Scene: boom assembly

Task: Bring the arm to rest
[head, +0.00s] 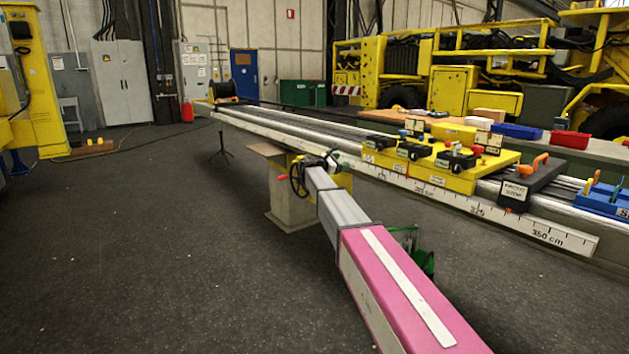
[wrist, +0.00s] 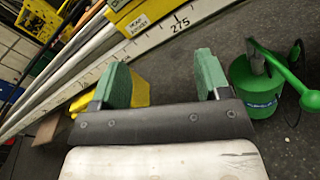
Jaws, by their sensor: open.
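My gripper (wrist: 163,80) shows in the wrist view with its two green-padded fingers spread apart. I see nothing held between them. The long rail with a centimetre scale (head: 400,183) runs across the head view. It also shows at the upper left of the wrist view (wrist: 151,49), beyond the fingers. In the head view my arm reaches from the lower right toward the rail, and the fingers are too small there to make out clearly.
A yellow carriage (head: 440,170) and a dark block with an orange handle (head: 530,185) sit on the rail. A black handwheel (head: 297,180) is beside it. Open floor (head: 150,250) spreads at left.

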